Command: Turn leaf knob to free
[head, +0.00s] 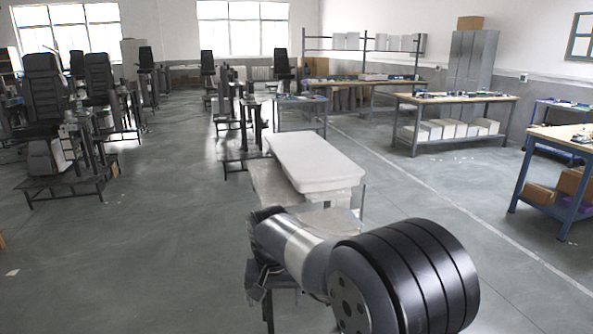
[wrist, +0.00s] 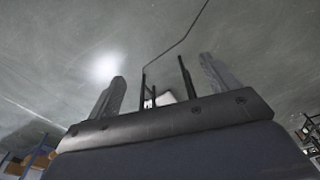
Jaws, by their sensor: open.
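I cannot make out a leaf knob in either view. My gripper (wrist: 163,68) shows in the wrist view as two grey fingers set wide apart, open, with nothing held between them. Beyond it, thin dark rods (wrist: 184,77) and a small white patch (wrist: 166,97) show between the fingers; I cannot tell what they belong to. In the head view my arm fills the lower middle and right and hides what is behind it; my gripper is not clearly visible there.
A white padded-looking top (head: 315,161) on a stand lies just beyond my arm. Black chairs on dark platforms (head: 45,88) stand at the left. Workbenches (head: 455,98) line the right side, one nearer bench (head: 560,140) holding boxes. Grey floor (head: 150,250) is open at the left front.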

